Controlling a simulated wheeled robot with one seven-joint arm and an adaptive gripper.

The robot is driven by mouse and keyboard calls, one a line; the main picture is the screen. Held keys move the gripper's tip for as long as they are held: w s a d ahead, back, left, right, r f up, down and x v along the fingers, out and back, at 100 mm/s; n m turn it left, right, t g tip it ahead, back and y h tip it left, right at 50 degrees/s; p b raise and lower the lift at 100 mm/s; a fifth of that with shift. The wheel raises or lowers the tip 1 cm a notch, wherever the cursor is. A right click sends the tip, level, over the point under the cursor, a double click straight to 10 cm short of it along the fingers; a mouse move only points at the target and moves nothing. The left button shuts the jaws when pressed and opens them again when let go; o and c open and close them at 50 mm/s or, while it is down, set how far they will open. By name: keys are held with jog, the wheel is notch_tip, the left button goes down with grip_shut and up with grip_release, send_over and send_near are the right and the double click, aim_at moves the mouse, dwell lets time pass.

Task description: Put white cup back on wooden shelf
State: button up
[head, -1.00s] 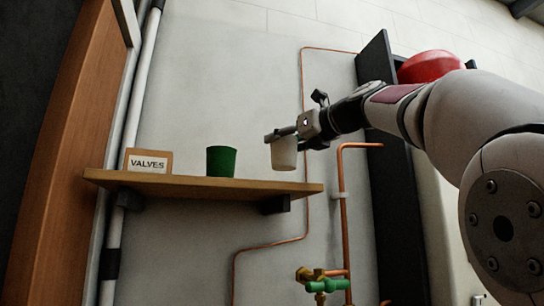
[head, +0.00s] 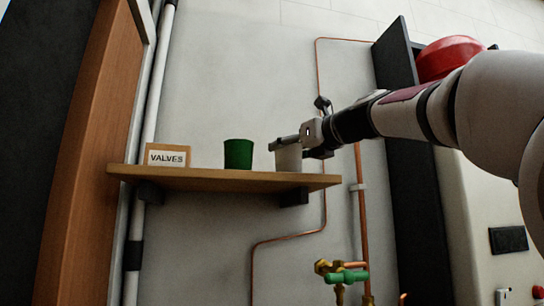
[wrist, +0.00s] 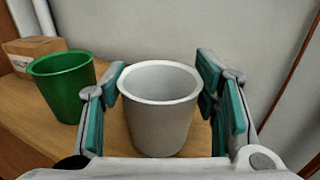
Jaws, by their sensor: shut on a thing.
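The white cup (head: 289,158) is upright between the fingers of my gripper (head: 284,143), which is shut on it. In the wrist view the white cup (wrist: 160,112) stands between the teal finger pads of my gripper (wrist: 162,105). The wooden shelf (head: 220,180) is on the wall. The cup is over its right part, with its base at or just above the board; I cannot tell whether it touches. The shelf also shows in the wrist view (wrist: 40,120).
A green cup (head: 238,154) stands on the shelf left of the white cup. Copper pipes (head: 361,220) run down the wall to the right, near a dark panel (head: 412,200). A red rounded object (head: 449,58) is behind my arm.

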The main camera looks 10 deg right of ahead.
jog(key=o, duration=1.3)
jog(key=shift+f, duration=0.1)
jog(key=shift+s+d, duration=0.1)
jog(key=shift+s, duration=0.1)
jog(key=b+v, duration=0.2)
jog(key=v, duration=0.9)
jog(key=s+a+f+n+g+h, duration=0.1)
jog(key=s+a+f+n+g, duration=0.15)
jog(key=f+n, duration=0.45)
jog(key=s+a+f+n+g+h, duration=0.1)
jog(key=s+f+n+g, duration=0.2)
jog(key=f, duration=0.8)
jog(key=s+a+f+n+g+h, duration=0.1)
jog(key=s+a+f+n, duration=0.1)
jog(key=f+n, duration=0.6)
jog(key=s+f+n+g+h, duration=0.1)
jog(key=s+f+n, duration=0.3)
jog(key=f, duration=0.4)
jog(key=s+f+n+g+h, duration=0.1)
jog(key=s+f+n+g, duration=0.1)
jog(key=s+f+n, duration=0.3)
jog(key=s+d+f+n+g+h, duration=0.1)
jog(key=s+f+n, duration=0.3)
jog(key=f, duration=0.6)
jog(key=shift+s+f+n+g+h, duration=0.2)
jog(key=shift+f+n+g+h, duration=0.1)
jog(key=shift+f+h, duration=0.1)
